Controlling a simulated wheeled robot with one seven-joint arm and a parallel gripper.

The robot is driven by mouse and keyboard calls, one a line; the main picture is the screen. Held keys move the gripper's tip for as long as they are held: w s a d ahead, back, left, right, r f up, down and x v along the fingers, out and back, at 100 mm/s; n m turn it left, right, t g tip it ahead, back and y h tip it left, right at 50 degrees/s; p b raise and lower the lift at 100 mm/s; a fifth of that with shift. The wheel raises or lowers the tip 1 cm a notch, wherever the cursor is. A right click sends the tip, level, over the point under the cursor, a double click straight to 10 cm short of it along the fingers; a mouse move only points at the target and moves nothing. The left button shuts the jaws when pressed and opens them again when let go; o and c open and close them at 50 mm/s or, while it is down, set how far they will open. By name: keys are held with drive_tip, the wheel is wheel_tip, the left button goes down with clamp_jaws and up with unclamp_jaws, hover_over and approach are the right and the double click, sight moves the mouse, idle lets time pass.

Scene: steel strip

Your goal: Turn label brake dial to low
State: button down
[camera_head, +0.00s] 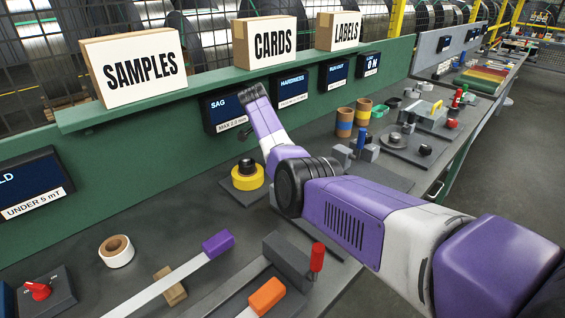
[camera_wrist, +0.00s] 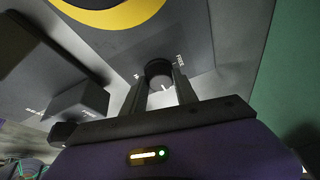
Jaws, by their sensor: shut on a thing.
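In the wrist view, a small round black dial (camera_wrist: 158,69) stands on a dark plate. White lettering is printed around it: one word to its upper right looks like FREE (camera_wrist: 180,60), and another at its left is too small and partly covered to read. A short white mark shows at the dial's near side. My gripper (camera_wrist: 162,84) is shut on the dial, one finger on each side. I cannot tell which setting the dial points to. In the head view my arm hides the dial and the fingers.
A yellow ring with a black knob (camera_head: 247,178) stands beside my arm. A dark block (camera_wrist: 82,100) sits left of the fingers in the wrist view. The green back panel (camera_wrist: 296,75) rises at the right there. A tape roll (camera_head: 117,250) and red switch (camera_head: 39,290) lie nearer.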

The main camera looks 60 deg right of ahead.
idle(0.3)
drive_tip(key=c, duration=0.9)
unclamp_jaws()
drive_tip(key=shift+c, duration=0.2)
drive_tip(key=v, duration=0.7)
drive_tip(key=shift+r, duration=0.35)
drive_tip(key=shift+a, duration=0.1)
